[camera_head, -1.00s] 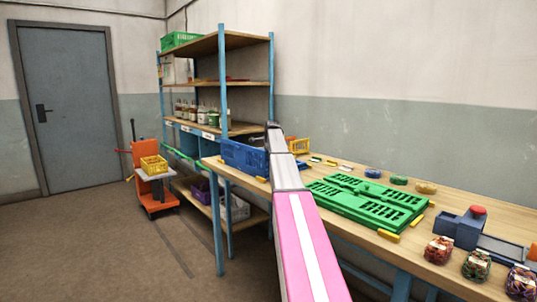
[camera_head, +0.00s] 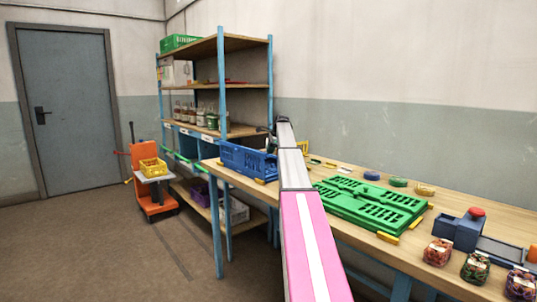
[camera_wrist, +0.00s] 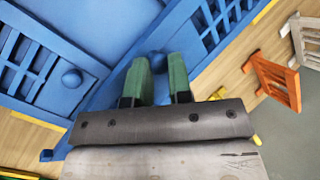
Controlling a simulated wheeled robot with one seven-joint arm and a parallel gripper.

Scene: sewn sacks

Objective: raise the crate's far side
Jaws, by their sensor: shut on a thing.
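The blue crate (camera_head: 247,163) stands at the left end of the workbench, its near wall upright with slots. In the wrist view its blue slotted panels (camera_wrist: 110,15) fill the upper left, at differing angles. How far the far side is tilted I cannot tell.
A green crate (camera_head: 370,205) lies folded flat on the workbench (camera_head: 465,213) to the right. Filled sacks (camera_head: 437,252) lie at the front right. A shelf rack (camera_head: 224,85) stands behind.

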